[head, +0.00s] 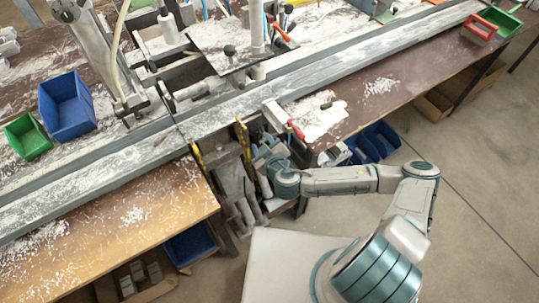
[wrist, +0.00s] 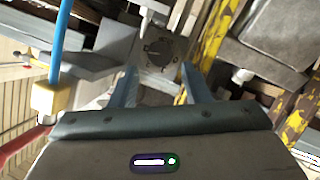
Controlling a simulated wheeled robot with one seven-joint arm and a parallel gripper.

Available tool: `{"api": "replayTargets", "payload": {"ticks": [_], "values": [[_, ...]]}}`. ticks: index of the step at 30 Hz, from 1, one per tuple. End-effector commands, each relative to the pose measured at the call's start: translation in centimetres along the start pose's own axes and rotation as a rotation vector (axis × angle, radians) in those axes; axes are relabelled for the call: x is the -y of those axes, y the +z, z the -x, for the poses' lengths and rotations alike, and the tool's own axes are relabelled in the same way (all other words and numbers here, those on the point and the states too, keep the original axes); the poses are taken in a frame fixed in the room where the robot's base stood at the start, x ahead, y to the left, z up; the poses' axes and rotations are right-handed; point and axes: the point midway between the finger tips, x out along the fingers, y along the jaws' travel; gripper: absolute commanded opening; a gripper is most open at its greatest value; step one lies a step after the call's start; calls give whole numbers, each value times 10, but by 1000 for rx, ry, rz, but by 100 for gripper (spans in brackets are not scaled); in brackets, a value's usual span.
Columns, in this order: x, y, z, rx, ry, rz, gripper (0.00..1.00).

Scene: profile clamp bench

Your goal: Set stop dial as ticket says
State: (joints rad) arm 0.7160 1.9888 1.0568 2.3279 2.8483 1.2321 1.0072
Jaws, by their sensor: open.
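In the wrist view a dark round dial (wrist: 158,52) is set on a grey plate, just beyond the fingertips and roughly between them. Its markings are too small to read. My gripper (wrist: 158,76) is open, with one finger on each side and nothing between them. I cannot tell whether the fingertips touch the plate. In the head view my gripper (head: 264,158) is at the gap in the bench front, and the dial is hidden there. I cannot make out a ticket in either view.
Yellow-edged metal parts (wrist: 294,128) and a blue hose (wrist: 61,42) lie close around my gripper. In the head view a long metal rail (head: 330,82) crosses the bench. Open floor (head: 480,180) lies at right.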

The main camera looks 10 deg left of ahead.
Motion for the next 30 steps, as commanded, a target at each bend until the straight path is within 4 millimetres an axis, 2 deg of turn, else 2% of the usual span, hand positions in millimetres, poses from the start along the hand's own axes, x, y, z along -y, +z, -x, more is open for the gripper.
{"api": "replayTargets", "payload": {"ticks": [6,12,26,30], "values": [[0,1,42,0,-1,0,43],[0,1,65,1,0,0,43],[0,0,72,-1,1,4,43],[-6,-4,71,-40,15,78,43]]}}
